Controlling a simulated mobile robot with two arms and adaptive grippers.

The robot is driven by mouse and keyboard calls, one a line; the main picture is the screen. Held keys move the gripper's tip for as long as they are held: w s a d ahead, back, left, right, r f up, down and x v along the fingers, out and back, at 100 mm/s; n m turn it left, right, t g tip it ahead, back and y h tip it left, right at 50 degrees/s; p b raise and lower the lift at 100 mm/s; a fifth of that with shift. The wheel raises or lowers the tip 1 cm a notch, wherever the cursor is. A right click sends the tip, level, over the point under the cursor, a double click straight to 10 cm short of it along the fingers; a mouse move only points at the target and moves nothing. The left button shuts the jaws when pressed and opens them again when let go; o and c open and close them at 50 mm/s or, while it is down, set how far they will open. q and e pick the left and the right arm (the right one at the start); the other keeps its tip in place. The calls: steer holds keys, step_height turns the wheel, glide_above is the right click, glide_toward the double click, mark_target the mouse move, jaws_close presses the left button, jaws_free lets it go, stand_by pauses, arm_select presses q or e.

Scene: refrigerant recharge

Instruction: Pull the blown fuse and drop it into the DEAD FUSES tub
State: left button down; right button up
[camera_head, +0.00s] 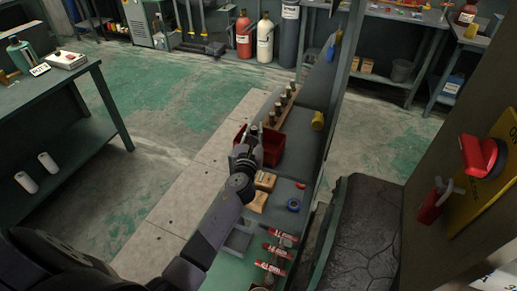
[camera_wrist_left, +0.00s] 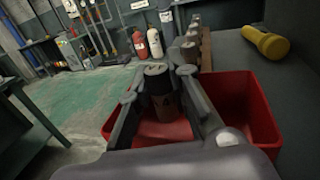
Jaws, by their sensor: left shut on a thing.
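My left gripper (camera_head: 252,146) reaches over the shelf from the left and is at the red tub (camera_head: 273,150). In the left wrist view the fingers are shut on a fuse (camera_wrist_left: 161,98), a dark brownish cylinder with a grey metal cap. It stands roughly upright between them. The red tub (camera_wrist_left: 262,118) lies beneath and around the fuse in that view, with its red floor behind the fuse. I cannot tell how far the fuse is above the floor. No tub lettering is readable. My right gripper is out of view.
A wooden rack with several upright fuses (camera_head: 284,104) stands just behind the tub, with a yellow flashlight (camera_head: 318,120) beside it. Wooden blocks (camera_head: 264,181), a blue tape roll (camera_head: 293,204) and red-labelled cylinders (camera_head: 278,251) lie nearer. A yellow panel with a red switch (camera_head: 480,156) stands right.

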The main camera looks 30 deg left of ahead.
arm_select(q)
steer(key=c, duration=1.4)
jaws_free()
steer(key=v, duration=1.2)
steer(key=shift+r, duration=0.1)
